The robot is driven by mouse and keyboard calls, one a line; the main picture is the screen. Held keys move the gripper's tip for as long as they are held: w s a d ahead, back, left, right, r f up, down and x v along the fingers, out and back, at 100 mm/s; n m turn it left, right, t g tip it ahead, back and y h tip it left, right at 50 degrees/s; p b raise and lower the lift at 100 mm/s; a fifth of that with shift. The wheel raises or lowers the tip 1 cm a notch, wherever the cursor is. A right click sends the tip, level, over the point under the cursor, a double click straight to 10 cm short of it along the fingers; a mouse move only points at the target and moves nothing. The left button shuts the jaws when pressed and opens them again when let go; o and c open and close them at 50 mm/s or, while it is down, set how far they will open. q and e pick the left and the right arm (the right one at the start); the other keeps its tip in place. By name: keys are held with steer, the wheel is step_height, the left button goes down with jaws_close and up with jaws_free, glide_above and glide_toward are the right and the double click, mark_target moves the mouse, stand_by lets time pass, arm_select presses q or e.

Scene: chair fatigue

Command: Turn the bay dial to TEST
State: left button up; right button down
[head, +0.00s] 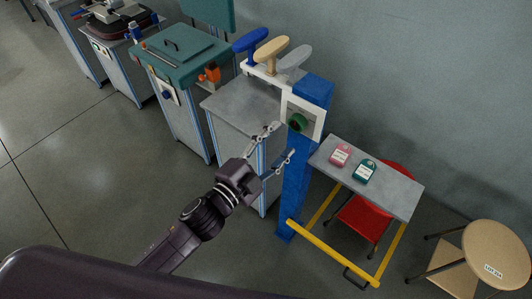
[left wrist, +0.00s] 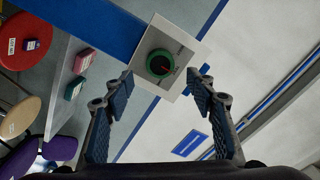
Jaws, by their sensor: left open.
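The bay dial (head: 298,121) is a round green knob on a white plate (head: 316,122) fixed to a blue post (head: 297,185). In the left wrist view the dial (left wrist: 160,63) shows a dark face with a small red mark. Lettering on the plate (left wrist: 190,48) is too small to read, so I cannot tell which setting the mark is at. My left gripper (head: 284,141) is open and empty, just in front of the post, a little below and left of the dial. In the wrist view its fingers (left wrist: 163,82) are spread apart, with the dial between and beyond the fingertips. My right gripper is not in view.
A grey table (head: 390,188) right of the post holds a pink device (head: 340,155) and a green device (head: 364,172). A red chair (head: 365,222) is under it. A yellow frame (head: 330,252) juts out in front. A grey cabinet (head: 240,104) stands left of the post.

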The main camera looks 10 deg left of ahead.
arm_select(q)
steer(key=v, duration=0.5)
steer(key=shift+s+a, duration=0.2)
steer(key=shift+s, duration=0.15)
steer(key=a+f+n+g+y, duration=0.2)
steer(key=a+f+n+y, duration=0.15)
steer(key=f, duration=0.75)
steer(key=a+f+n+g+y, duration=0.15)
steer(key=a+f, duration=0.25)
steer(key=f, duration=0.8)
steer(key=s+a+f+n+g+y, duration=0.1)
steer(key=s+a+f+n+g, duration=0.2)
steer(key=f, duration=0.5)
steer(key=s+a+f+n+y, duration=0.1)
steer(key=s+a+f, duration=0.2)
steer(key=s+f, duration=0.35)
steer(key=s+a+f+n+g, duration=0.1)
steer(key=s+f+n+g, duration=0.1)
steer(key=s+f, duration=0.4)
steer(key=s+a+f+n+g+y, duration=0.1)
steer(key=s+f+n+g, duration=0.1)
steer(key=s+f, duration=0.5)
steer(key=s+f+n+g+y, duration=0.1)
steer(key=s+f+g, duration=0.3)
steer(key=s, duration=1.2)
step_height(320, 180, down, 2)
steer(key=shift+a+f+n, duration=0.2)
steer(key=shift+a+n, duration=0.2)
steer(key=shift+s, duration=0.1)
